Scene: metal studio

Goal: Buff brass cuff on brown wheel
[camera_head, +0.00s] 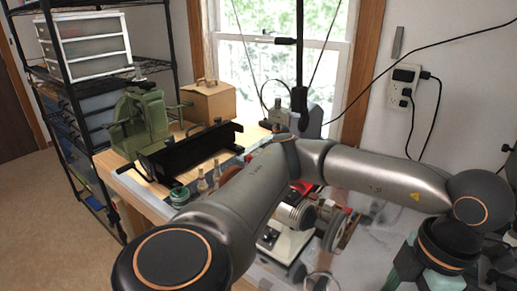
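A bench polishing machine with a white base (285,245) and a silver motor (296,215) stands behind my bent arm. Round wheels (333,232) show at its right side, one edged in brown. My arm hides much of the machine, and I cannot tell for sure which is the brown wheel. A pale ring-like thing (320,282) is at the bottom edge, cut off; I cannot tell whether it is the brass cuff. I cannot make out fingertips of either gripper.
A wire shelf with a white drawer unit (85,45) stands behind. Power cords hang from the wall outlet (402,85).

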